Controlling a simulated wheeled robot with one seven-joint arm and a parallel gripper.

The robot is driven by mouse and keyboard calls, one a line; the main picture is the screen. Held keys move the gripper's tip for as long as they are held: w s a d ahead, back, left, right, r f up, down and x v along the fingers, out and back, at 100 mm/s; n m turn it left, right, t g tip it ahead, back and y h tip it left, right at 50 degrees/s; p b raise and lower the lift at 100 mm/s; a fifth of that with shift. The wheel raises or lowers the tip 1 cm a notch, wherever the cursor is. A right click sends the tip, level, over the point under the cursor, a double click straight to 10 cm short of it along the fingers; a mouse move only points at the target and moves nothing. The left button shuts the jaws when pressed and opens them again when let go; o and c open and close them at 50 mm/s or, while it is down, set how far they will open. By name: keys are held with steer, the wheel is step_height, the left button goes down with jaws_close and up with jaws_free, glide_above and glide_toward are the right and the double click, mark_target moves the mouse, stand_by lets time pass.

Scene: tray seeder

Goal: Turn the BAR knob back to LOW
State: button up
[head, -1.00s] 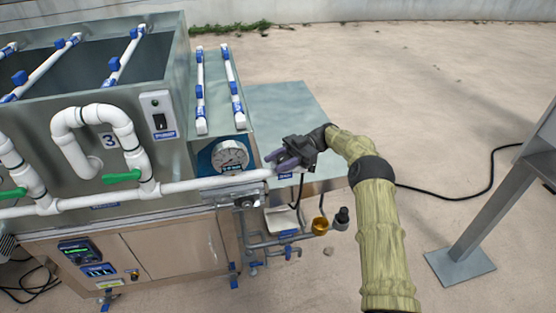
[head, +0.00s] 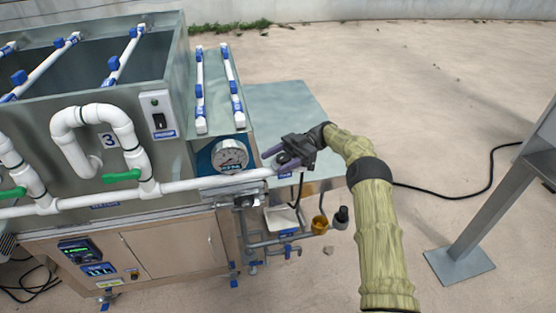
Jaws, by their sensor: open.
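My gripper (head: 274,160) is open, its purple-grey fingers pointing left, near the right end of the white pipe (head: 215,183) on the tank's front. The fingers are just right of a round pressure gauge (head: 230,156) with a white dial on a blue plate. A small blue label (head: 285,171) shows just below the fingers. I cannot make out the BAR knob or its LOW mark; it may be hidden by the gripper or too small to tell. No object is visible between the fingers.
Green valve handles (head: 121,176) sit along the pipe on the left. A grey side table (head: 290,100) stands behind the gripper. Below it are thin pipes, a white tray (head: 283,219), a brass cup (head: 320,224) and a dark fitting (head: 342,215). A metal stand (head: 480,205) is at right.

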step_height(320, 180, up, 10)
stand_by(0.5)
steer(key=shift+w+d+y+p, duration=0.35)
steer(key=shift+d+y+p, duration=0.15)
steer(key=shift+y, duration=0.2)
steer(key=w+d+f+m+t+y+p, duration=0.2)
steer(key=d+m+t+y+p, duration=0.25)
steer(key=t+y, duration=0.2)
steer(key=m+t+h+p, duration=0.7)
steer(key=m+t+p, duration=0.3)
steer(key=t, duration=0.6)
glide_toward(281, 157)
steer(key=w+b+v, duration=0.1)
steer(key=v, duration=0.5)
steer(key=shift+d+f+m, duration=0.15)
steer(key=shift+d+m, duration=0.05)
steer(key=shift+m, duration=0.25)
